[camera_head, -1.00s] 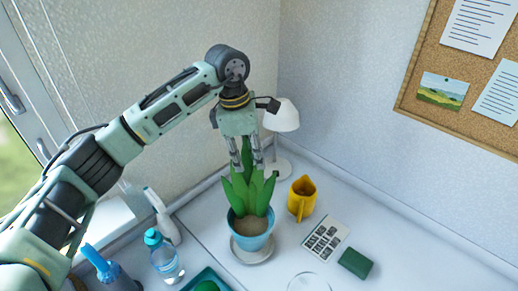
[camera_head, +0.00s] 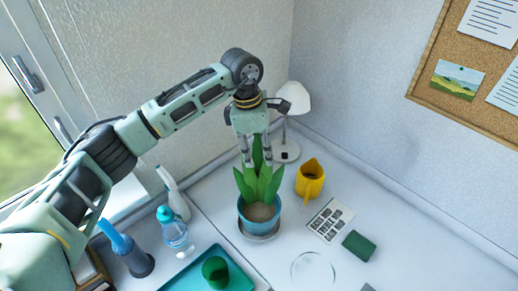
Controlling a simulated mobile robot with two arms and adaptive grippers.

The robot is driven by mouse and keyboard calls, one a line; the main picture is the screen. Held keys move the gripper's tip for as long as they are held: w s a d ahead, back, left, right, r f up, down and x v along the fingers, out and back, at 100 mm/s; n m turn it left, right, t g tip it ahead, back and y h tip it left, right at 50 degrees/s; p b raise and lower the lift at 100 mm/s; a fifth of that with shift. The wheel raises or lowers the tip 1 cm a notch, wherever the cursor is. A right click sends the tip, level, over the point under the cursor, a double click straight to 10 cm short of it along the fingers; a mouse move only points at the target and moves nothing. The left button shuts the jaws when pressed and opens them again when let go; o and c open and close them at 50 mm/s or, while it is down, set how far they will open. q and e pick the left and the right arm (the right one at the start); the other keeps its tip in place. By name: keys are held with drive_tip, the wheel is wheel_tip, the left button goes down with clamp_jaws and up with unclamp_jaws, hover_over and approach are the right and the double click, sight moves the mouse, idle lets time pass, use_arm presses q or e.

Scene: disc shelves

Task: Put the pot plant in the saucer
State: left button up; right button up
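The pot plant (camera_head: 259,216) has a blue pot, brown soil and upright green leaves. It stands upright at the saucer (camera_head: 259,238), a pale grey disc whose rim shows around the pot's bottom; the pot covers its middle. My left gripper (camera_head: 257,163) points down over the plant, above the pot rim. Its fingers are apart, with leaf tips between and behind them. It looks open and does not touch the pot. My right gripper is out of view.
A yellow jug (camera_head: 310,179) and a white lamp (camera_head: 292,99) stand right of and behind the plant. A calculator-like card (camera_head: 329,219) and green block (camera_head: 359,246) lie to the right.

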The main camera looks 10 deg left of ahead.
use_arm(q)
drive_tip(key=shift+r, duration=0.1)
drive_tip(key=shift+r, duration=0.15)
drive_tip(key=r+b, duration=0.1)
drive_tip(key=r, duration=0.2)
drive_tip(key=a+r+b, duration=0.1)
drive_tip(key=r+b, duration=0.1)
drive_tip(key=r, duration=0.2)
drive_tip(key=r+b, duration=0.1)
drive_tip(key=r, duration=0.2)
drive_tip(key=shift+s+a+r, duration=0.1)
drive_tip(key=shift+a+r, duration=0.3)
drive_tip(key=shift+r, duration=0.4)
